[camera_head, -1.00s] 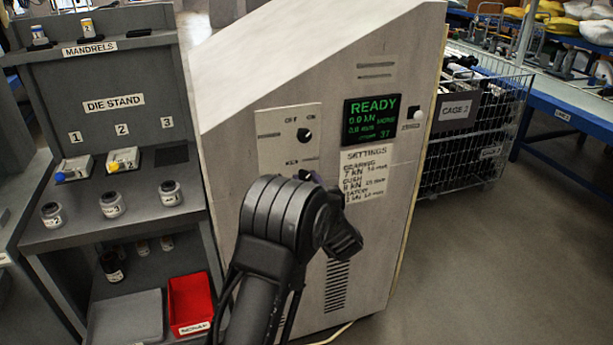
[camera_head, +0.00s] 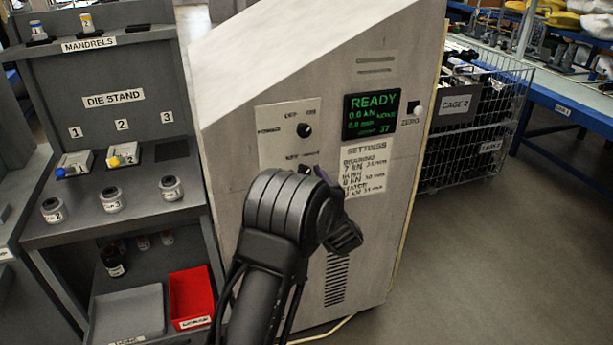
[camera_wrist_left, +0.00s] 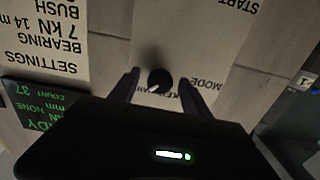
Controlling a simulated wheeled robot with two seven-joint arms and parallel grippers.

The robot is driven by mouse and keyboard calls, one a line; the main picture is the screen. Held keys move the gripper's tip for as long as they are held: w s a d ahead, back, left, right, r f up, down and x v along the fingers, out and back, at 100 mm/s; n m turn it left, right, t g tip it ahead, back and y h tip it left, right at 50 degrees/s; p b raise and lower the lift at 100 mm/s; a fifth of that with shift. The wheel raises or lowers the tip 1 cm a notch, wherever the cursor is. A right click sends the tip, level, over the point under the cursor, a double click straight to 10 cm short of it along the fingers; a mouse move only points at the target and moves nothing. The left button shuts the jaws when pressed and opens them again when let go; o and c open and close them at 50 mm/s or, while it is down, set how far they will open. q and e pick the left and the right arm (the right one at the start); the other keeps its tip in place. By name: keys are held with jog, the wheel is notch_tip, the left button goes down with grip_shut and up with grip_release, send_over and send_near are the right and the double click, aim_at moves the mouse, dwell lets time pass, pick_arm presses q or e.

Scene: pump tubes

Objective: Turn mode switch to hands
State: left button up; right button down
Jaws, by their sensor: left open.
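The mode switch is a black round knob (camera_wrist_left: 160,80) with a light pointer mark, on a pale panel lettered MODE in the left wrist view, which shows it upside down. Part of the label beside the knob is covered by my gripper. My left gripper (camera_wrist_left: 159,77) is open, with one finger on each side of the knob; I cannot tell whether they touch it. In the head view my left gripper (camera_head: 314,174) is at the lower part of the control panel (camera_head: 276,118) and largely hides the mode switch.
A power knob (camera_head: 304,130) sits just above on the same panel. The green READY display (camera_head: 371,116) and a white zero button (camera_head: 417,109) are to the right. A die stand (camera_head: 112,235) stands left, a wire cage (camera_head: 470,150) right. The right-hand floor is clear.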

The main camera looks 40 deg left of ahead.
pick_arm(q)
jog(key=v, duration=0.7)
jog(key=shift+s+d+b, duration=0.25)
jog(key=shift+d+b, duration=0.1)
jog(key=shift+b, duration=0.05)
dwell(0.3)
